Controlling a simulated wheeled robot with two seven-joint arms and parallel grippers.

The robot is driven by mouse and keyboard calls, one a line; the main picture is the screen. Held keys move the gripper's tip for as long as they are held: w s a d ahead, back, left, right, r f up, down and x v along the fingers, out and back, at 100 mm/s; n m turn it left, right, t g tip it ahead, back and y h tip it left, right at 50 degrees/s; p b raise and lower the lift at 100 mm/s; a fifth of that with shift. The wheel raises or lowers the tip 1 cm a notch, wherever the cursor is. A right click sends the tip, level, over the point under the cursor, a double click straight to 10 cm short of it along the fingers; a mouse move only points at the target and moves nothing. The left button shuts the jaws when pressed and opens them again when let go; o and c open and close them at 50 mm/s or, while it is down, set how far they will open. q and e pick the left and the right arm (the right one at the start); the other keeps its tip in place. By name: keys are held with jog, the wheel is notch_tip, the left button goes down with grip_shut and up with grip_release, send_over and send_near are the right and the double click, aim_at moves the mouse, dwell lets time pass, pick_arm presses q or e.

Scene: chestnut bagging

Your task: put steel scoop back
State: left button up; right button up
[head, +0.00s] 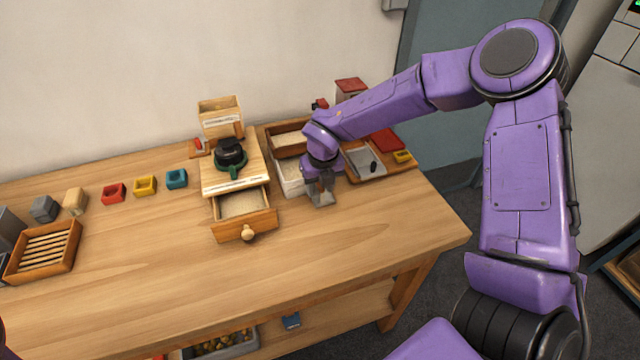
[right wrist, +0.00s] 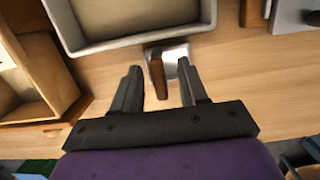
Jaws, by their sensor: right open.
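The steel scoop (right wrist: 172,60) shows in the right wrist view, a shiny metal piece with a brown handle (right wrist: 157,78). It is beside the near wall of a pale bin. My right gripper (right wrist: 162,88) is open, with the handle between its two dark fingers and a gap to each. I cannot tell the height between fingers and scoop. In the head view my right gripper (head: 321,192) points down at the table, just in front of the pale bin (head: 292,182). There the scoop is hard to tell apart from the fingers. My left gripper is not in view.
Left of the bin stands a wooden mill (head: 233,173) with its drawer (head: 243,228) pulled out. A grey tray (head: 364,160) and a red item (head: 386,140) are to the right. Coloured blocks (head: 145,185) and a slatted crate (head: 43,250) are left. The front tabletop is clear.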

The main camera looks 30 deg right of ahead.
notch_tip(320, 180, up, 12)
jog(key=s+b, duration=0.1)
jog(key=s, duration=0.1)
jog(key=shift+a, duration=0.25)
jog(key=shift+f, duration=0.1)
dwell(0.9)
